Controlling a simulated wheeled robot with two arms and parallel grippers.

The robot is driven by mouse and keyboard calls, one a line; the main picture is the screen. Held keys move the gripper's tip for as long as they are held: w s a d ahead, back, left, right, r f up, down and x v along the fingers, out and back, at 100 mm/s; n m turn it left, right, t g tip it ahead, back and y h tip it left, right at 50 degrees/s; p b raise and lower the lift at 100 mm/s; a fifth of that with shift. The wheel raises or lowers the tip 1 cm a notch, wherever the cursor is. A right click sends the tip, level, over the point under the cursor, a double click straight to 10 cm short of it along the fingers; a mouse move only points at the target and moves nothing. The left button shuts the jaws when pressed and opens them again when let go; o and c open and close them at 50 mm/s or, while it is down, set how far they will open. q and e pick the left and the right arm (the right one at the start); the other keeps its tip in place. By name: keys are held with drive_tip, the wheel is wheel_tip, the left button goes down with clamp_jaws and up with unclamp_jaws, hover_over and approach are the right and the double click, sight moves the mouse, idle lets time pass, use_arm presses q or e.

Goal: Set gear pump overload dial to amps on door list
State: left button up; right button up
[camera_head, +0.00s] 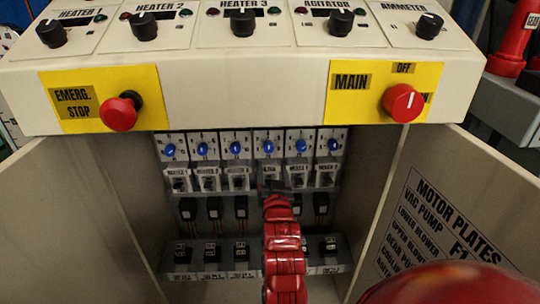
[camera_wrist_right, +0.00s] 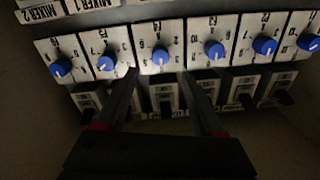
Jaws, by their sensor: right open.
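A row of several overload units with blue dials sits inside the open cabinet, and the fourth dial from the left (camera_head: 268,146) is just above my right gripper (camera_head: 272,187). In the right wrist view, my right gripper (camera_wrist_right: 161,76) is open and empty, its dark fingers spread on both sides below one blue dial (camera_wrist_right: 161,56). I cannot tell whether they touch anything. The small unit labels are too blurred to tell which is the gear pump. The door list (camera_head: 436,225), headed MOTOR PLATES, is on the right door; its lower lines, including the amps, are cut off or hidden.
The overhanging panel carries a red emergency stop button (camera_head: 119,112), a red main switch (camera_head: 403,102) and several black knobs. Switches and lower breakers (camera_head: 241,249) crowd the cabinet below the dials. The left door (camera_head: 60,215) and right door flank the opening.

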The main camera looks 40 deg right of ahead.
drive_tip(key=p+v, duration=0.6)
drive_tip(key=v, duration=0.2)
drive_tip(key=shift+p, duration=0.4)
drive_tip(key=shift+s+a, duration=0.1)
drive_tip(key=shift+a, duration=0.05)
